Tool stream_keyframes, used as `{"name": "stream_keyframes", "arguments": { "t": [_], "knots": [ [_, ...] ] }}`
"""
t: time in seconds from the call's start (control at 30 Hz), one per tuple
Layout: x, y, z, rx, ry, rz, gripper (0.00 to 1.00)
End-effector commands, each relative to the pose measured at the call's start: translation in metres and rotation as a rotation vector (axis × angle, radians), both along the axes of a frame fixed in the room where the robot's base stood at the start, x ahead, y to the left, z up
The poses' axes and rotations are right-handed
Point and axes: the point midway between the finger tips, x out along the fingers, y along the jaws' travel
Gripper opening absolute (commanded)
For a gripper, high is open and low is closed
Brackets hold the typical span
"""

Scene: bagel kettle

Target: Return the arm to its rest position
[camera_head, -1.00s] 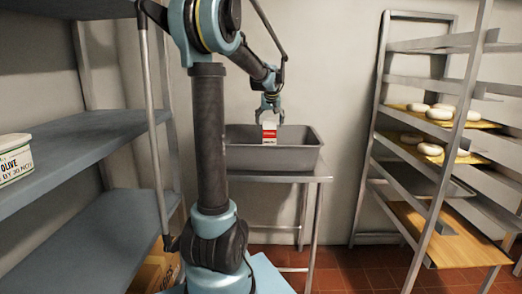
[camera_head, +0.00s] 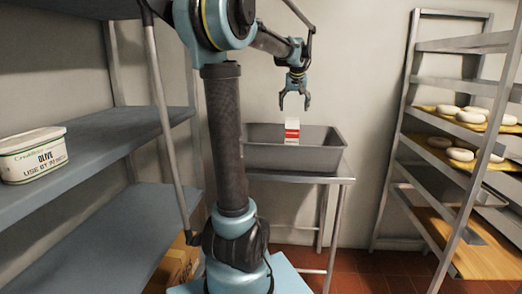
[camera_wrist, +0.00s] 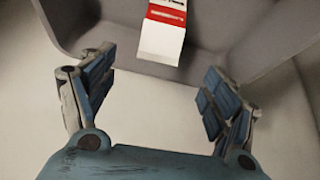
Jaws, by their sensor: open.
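My gripper (camera_head: 294,100) is open and empty in the head view, hanging fingers down above a grey bin. A white and red carton (camera_head: 292,131) stands in the bin, its top just below my fingertips and apart from them. In the wrist view the carton (camera_wrist: 163,32) shows at the top, beyond my two spread fingers (camera_wrist: 155,100), with nothing between them. My arm reaches from its upright column towards the bin. The carton's lower part is hidden by the bin's front wall in the head view.
The grey bin (camera_head: 285,158) stands on a metal table (camera_head: 325,179) by the wall. A rack (camera_head: 455,150) on the right holds trays of bagels (camera_head: 470,117). A cardboard box (camera_head: 176,265) sits low on the left.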

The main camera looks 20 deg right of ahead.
Motion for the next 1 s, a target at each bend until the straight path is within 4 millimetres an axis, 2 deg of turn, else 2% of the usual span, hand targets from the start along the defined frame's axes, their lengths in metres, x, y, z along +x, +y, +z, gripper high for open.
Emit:
{"name": "stream_keyframes", "arguments": {
  "t": [0.17,0.27,0.37,0.57,0.8,1.0],
  "knots": [
    [0.000,0.002,0.000,0.001,0.001,0.001,0.80],
    [0.001,0.016,-0.003,0.005,0.004,0.014,0.80],
    [0.000,0.046,-0.011,0.014,0.015,0.040,0.80],
    [-0.013,0.133,-0.036,0.041,0.051,0.114,0.80],
    [-0.045,0.227,-0.075,0.067,0.101,0.200,0.80],
    [-0.082,0.293,-0.112,0.080,0.144,0.269,0.80]
  ]
}}
